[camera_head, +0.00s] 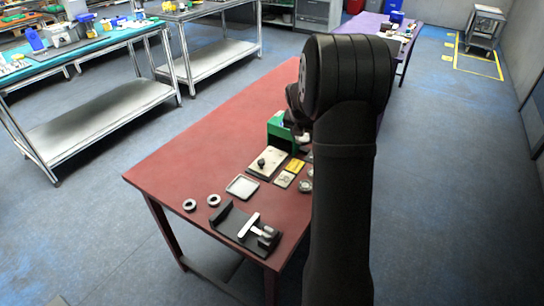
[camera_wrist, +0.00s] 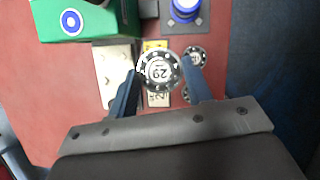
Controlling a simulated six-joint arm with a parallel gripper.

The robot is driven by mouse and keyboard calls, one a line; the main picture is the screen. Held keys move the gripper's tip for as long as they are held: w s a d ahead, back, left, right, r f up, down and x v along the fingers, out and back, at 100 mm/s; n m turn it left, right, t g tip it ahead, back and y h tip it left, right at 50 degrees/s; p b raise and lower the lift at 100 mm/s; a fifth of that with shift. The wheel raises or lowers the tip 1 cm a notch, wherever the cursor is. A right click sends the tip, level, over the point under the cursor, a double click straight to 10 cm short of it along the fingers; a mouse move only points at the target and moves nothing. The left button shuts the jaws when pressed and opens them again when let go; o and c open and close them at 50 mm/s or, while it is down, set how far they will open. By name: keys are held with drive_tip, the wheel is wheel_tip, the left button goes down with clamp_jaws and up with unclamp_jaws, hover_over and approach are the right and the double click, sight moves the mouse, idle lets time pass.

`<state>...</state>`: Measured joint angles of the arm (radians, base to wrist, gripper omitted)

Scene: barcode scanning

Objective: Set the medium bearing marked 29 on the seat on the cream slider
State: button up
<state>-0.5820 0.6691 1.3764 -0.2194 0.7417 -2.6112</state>
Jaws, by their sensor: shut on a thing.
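The bearing marked 29 (camera_wrist: 160,71) is a silver ring with a dark ball race and a pale printed centre. In the wrist view my gripper (camera_wrist: 161,78) is shut on it, one finger at each side, and holds it over the table. In the head view my arm hides most of the gripper and the bearing. A black fixture (camera_head: 232,222) with a pale T-shaped piece (camera_head: 249,226) sits at the table's near end. A cream plate (camera_head: 260,169) with a dark knob lies farther back. I cannot tell for certain which pale piece is the cream slider.
A green box (camera_head: 276,131) stands beyond the cream plate. The table's left part (camera_head: 180,165) is clear.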

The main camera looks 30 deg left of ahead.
hover_over(273, 155)
drive_tip(key=s, duration=0.2)
drive_tip(key=f, duration=0.6)
drive_tip(key=shift+w+d+f, duration=0.2)
drive_tip(key=shift+f, duration=2.25)
drive_tip(key=shift+f, duration=0.2)
drive_tip(key=o, duration=1.1)
drive_tip(key=shift+o, duration=0.2)
drive_tip(key=shift+r, duration=0.15)
drive_tip(key=v, duration=1.2)
drive_tip(key=shift+w, duration=0.1)
